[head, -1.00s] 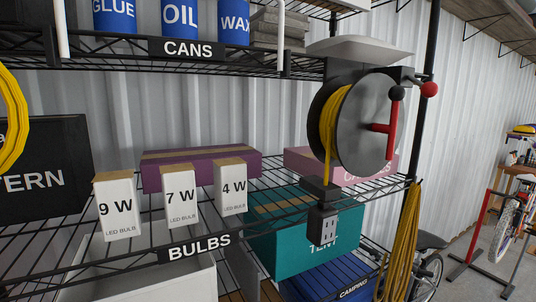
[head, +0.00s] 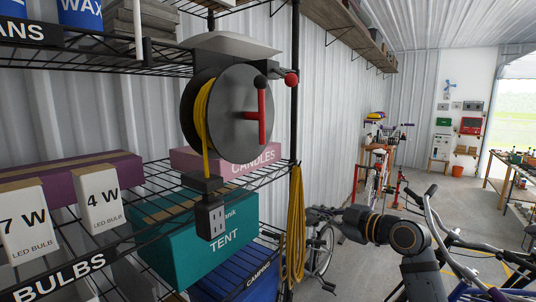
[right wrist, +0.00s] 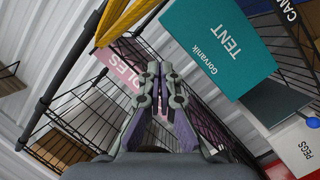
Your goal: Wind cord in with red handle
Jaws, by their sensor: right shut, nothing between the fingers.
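The cord reel (head: 232,92) is a dark grey drum hanging under a grey bracket at the shelf's end. Yellow cord (head: 203,125) is wound on it and runs down to a black outlet block (head: 209,217), hanging below. The red handle (head: 261,118) sits on the reel's face, roughly upright, with a dark knob on top. A separate red ball knob (head: 291,78) sticks out at the upper right. My right gripper (head: 311,214) is shut and empty, low and right of the reel, apart from the handle. It also shows in the right wrist view (right wrist: 160,68). My left gripper is out of view.
A hank of yellow cord (head: 296,235) hangs from the shelf post near my right gripper. Wire shelves hold a teal TENT box (head: 180,245), a pink CANDLES box (head: 255,165) and bulb boxes (head: 100,198). Bicycles stand right and behind.

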